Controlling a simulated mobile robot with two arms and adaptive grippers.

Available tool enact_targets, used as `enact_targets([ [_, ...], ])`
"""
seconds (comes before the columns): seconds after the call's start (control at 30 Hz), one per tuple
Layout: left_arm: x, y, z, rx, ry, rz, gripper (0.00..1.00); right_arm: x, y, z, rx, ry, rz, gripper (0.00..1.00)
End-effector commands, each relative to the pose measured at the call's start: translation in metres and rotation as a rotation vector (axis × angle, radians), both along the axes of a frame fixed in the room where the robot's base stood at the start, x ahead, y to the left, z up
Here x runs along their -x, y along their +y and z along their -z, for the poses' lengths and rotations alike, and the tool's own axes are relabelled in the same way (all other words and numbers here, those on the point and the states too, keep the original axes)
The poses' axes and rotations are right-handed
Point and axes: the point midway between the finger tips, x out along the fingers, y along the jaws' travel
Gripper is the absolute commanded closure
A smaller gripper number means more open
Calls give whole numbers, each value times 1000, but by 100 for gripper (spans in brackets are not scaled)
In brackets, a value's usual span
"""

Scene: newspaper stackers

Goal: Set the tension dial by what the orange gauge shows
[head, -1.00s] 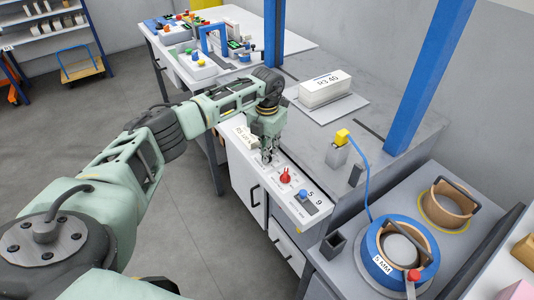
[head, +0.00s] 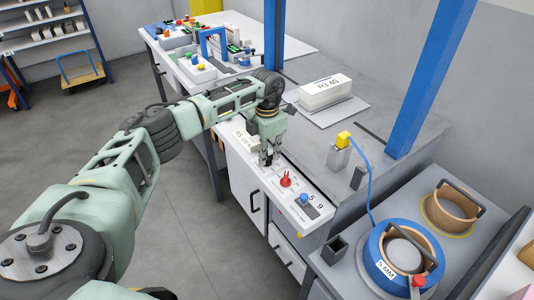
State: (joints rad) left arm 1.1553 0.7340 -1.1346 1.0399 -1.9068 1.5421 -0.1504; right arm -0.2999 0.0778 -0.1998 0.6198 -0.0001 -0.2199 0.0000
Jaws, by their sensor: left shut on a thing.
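My left gripper (head: 268,158) points down at the white control strip (head: 273,185) along the bench front. Its fingers are shut at the strip's far part, on what seems to be the tension dial; the fingers hide most of it. A red knob (head: 286,179) stands just nearer than the fingers, apart from them. A blue knob (head: 303,198) on a dark plate sits at the strip's near end, beside the printed digits 5 and 9. I cannot make out an orange gauge in the head view. My right gripper is not in view.
A white labelled stack (head: 326,91) lies on the bench. A yellow-topped post (head: 343,139) with a blue cord stands nearer. A blue ring reel (head: 376,253) and a tan reel (head: 450,207) lie at right. Blue uprights (head: 427,75) rise from the bench.

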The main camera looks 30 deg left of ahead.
Motion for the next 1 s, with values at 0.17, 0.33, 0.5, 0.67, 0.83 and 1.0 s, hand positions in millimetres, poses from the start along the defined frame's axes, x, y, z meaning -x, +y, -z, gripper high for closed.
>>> enact_targets([
  [0.17,-2,1,-3,0,-7,-2,100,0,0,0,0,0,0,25],
  [0.33,-1,1,-2,-1,-6,-2,77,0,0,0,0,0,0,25],
  [0.5,-1,1,-1,-1,-4,-2,71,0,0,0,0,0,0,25],
  [0.67,-1,0,-1,0,-2,-2,71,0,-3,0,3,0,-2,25],
  [0.83,-1,0,-12,1,-4,-1,71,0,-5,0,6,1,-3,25],
  [1.0,-2,1,-44,0,-7,-2,71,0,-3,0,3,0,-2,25],
])
